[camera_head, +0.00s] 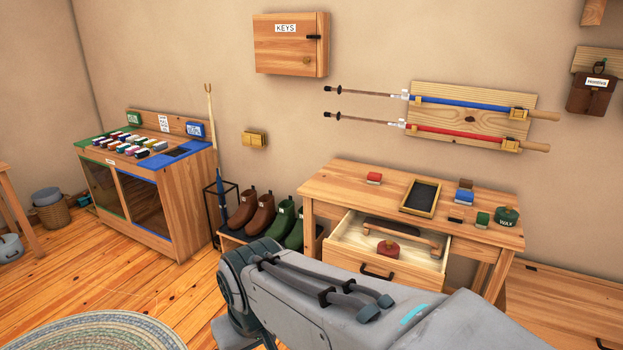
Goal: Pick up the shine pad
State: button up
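No thing here carries a readable shine pad label, so I cannot tell which one it is. Small pad-like blocks lie on the wooden desk (335,181): a red-topped one (374,178) at the left, a blue and brown pair (464,190) at the back right, a small brown one (456,216) and a green one (483,219) nearer the front. The desk's drawer (437,272) is open and holds a round red item (388,248) and a long brown-handled item (400,230). My arm crosses in front of the desk; my gripper is out of view.
A black tray with a wooden rim (404,208) and a green WAX tin (507,216) share the desktop. Boots (263,212) stand left of the desk. A cabinet (185,195) and a round rug (95,333) are farther left. Poles (460,103) hang above the desk.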

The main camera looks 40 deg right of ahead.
aim_at(373, 178)
jog(key=u, duration=0.05)
jog(key=i, duration=1.35)
jog(key=z, duration=0.35)
jog(key=i, duration=1.4)
jog(key=z, duration=1.75)
jog(key=i, duration=0.85)
jog(key=z, duration=0.8)
